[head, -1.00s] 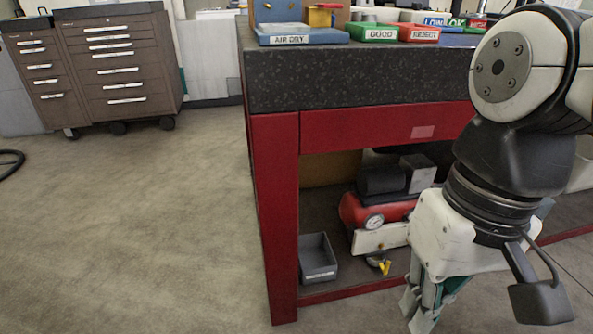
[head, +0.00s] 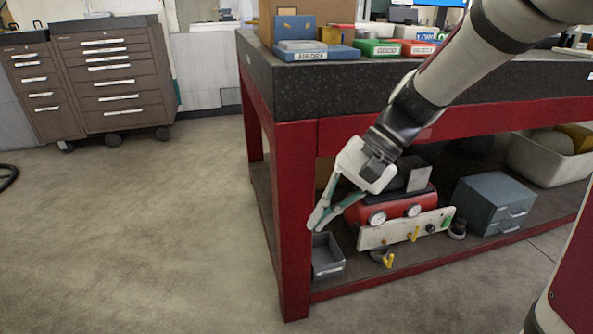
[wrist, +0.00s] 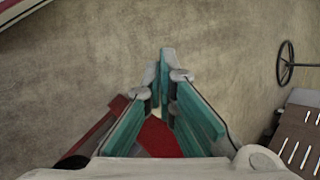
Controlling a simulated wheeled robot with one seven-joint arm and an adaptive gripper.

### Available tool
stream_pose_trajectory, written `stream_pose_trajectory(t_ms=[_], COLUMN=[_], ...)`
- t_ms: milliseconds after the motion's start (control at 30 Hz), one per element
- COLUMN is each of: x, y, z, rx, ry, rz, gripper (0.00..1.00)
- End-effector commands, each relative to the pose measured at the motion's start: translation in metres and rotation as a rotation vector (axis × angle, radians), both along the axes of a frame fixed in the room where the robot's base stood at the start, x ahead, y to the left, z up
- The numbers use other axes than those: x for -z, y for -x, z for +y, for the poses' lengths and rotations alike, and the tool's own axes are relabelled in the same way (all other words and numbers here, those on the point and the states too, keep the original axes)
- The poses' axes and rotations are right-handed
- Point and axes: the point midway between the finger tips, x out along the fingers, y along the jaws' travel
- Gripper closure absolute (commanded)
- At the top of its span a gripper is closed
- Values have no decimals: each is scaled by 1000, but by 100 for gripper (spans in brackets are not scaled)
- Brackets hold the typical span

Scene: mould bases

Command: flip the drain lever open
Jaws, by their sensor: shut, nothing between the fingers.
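A red compressor (head: 398,204) with two round gauges and a pale front panel (head: 375,238) sits on the low shelf under the bench. One small yellow lever (head: 388,260) is low beneath the panel, beside a grey open bin. Another yellow lever (head: 414,234) is on the panel. Which one is the drain lever is not marked. My gripper (head: 318,221) is shut and empty, left of and above both levers. Its tips overlap the bench's red front leg in the picture. In the wrist view my gripper (wrist: 169,66) points over bare floor; no lever shows there.
The red bench leg (head: 294,220) stands close to my fingers. The grey bin (head: 328,264) is below them. A blue-grey drawer box (head: 491,203) and a white tub (head: 545,160) are further right on the shelf.

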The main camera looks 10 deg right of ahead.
Motion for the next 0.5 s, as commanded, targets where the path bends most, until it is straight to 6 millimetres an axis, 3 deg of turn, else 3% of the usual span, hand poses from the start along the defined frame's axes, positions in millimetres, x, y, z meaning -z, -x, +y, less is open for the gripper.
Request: stream_pose_trajectory(t_ms=[200, 500], x=[25, 72], y=[-60, -134], z=[-18, -58], rx=[163, 414], ry=[-149, -347], rz=[39, 75], gripper=[100, 100])
